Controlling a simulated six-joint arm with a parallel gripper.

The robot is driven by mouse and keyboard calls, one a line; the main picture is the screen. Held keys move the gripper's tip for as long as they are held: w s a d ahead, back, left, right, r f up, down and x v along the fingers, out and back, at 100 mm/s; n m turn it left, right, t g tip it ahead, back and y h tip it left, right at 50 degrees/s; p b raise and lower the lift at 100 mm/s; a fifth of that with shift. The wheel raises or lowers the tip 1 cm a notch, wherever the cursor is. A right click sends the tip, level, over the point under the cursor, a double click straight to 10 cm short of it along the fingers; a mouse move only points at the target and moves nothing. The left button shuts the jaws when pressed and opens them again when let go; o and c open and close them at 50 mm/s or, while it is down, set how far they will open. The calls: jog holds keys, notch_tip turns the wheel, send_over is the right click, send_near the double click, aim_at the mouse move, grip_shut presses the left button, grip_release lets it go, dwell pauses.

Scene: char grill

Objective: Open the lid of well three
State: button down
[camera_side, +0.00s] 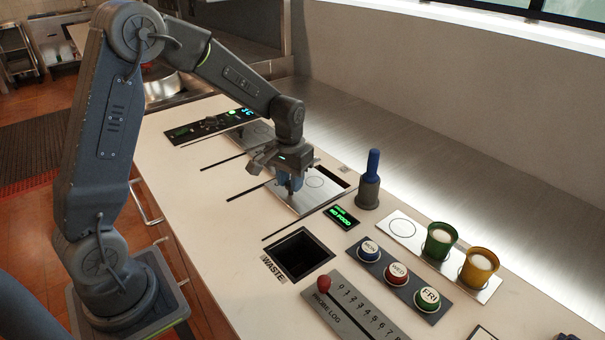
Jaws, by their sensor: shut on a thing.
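A metal lid (318,194) with a circle marked on it lies flat on the white counter, under and to the right of my gripper. I take it for the lid of well three, but no number is readable on it. A dark strip shows along its far right edge. My gripper (291,187) points down at the left part of this lid, with its fingers shut. What sits between them, likely the lid's handle, is mostly hidden by the fingers. Another similar metal plate (262,132) lies further back, partly hidden behind my arm.
A small green-lit display (342,217) and a blue-handled tool in a dark holder (368,190) stand right of the lid. The square waste opening (299,254), labelled buttons (397,274), a probe log slider panel (360,308), and green (440,241) and yellow (480,268) cups are nearer.

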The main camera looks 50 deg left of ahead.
jog(key=s, duration=0.9)
jog(key=shift+s, duration=0.2)
jog(key=c, duration=0.8)
grip_release()
jog(key=shift+c, duration=0.2)
notch_tip(320, 180, up, 14)
jog(key=shift+f, duration=0.1)
jog(key=s+d+r+m+t, duration=0.2)
jog(key=s+d+t, duration=0.3)
jog(key=s+d, duration=0.4)
jog(key=shift+s+m+t, duration=0.3)
jog(key=shift+s+m, duration=0.5)
jog(key=shift+s, duration=0.4)
